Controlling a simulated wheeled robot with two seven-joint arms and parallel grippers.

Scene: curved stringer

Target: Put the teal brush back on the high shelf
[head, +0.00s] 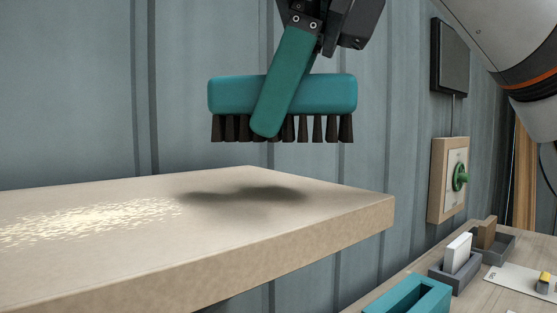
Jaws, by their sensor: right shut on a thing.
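The teal brush (335,93) hangs level above a beige, thick-edged high shelf (340,215), with its dark bristles pointing down. A clear gap separates the bristles from the shelf top, and a soft shadow lies on the shelf below. My right gripper (268,126) comes down from above and is shut on the brush near its middle. One green-teal finger slants across the front of the brush; the other finger is hidden behind it. My left gripper is not in view.
Pale shavings (85,220) lie on the shelf's left part. Lower right, a workbench holds a teal open box (408,298), a grey holder with a white block (458,254) and other small items. A green knob (460,177) is on the panelled wall.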

